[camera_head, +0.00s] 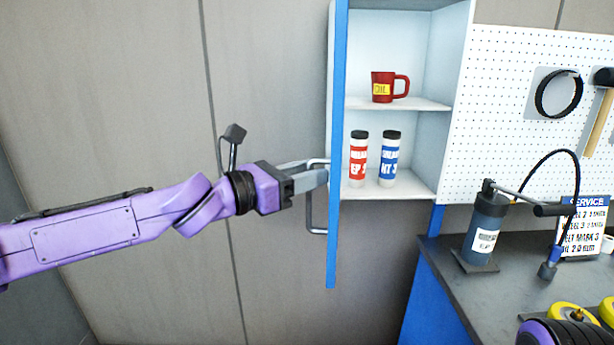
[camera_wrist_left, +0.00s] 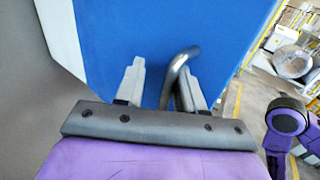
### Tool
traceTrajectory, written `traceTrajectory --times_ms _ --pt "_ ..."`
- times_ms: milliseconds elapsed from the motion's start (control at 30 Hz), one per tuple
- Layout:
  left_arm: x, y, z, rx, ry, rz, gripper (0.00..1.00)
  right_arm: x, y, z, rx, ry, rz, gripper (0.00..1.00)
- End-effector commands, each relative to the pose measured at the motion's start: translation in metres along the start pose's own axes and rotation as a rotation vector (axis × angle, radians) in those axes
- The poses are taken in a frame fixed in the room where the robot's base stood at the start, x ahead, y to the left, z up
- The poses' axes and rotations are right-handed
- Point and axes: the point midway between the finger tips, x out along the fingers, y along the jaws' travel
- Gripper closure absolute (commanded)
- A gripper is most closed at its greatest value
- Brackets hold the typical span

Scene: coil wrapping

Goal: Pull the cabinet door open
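The blue cabinet door (camera_head: 337,230) stands swung open, nearly edge-on in the head view, and the cabinet's inside shows. Its blue face (camera_wrist_left: 210,30) fills much of the left wrist view. A bent metal handle (camera_head: 309,212) is on the door's left side. My left gripper (camera_head: 318,172) is at this handle. In the left wrist view its fingers (camera_wrist_left: 160,85) are apart, with the handle bar (camera_wrist_left: 178,66) between them, closer to the right finger. Firm contact on both sides does not show. My right gripper is not in view.
The white cabinet (camera_head: 398,104) holds a red mug (camera_head: 383,87), a red-labelled bottle (camera_head: 358,160) and a blue-labelled bottle (camera_head: 389,160). A dark workbench (camera_head: 450,290) with a pump (camera_head: 485,228) stands at right. The wall area left of the door is free.

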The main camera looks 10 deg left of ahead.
Motion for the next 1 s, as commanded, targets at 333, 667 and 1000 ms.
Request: traceTrajectory --times_ms 333,667,1000 --pt "0.000 -0.002 -0.002 0.000 0.002 -0.004 0.62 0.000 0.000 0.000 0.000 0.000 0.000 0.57" --pt "-0.043 -0.003 0.007 0.003 -0.003 -0.003 0.62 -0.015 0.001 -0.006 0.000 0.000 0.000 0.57" --pt "-0.097 -0.001 0.010 0.003 -0.002 0.000 0.62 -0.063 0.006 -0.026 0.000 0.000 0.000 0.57"
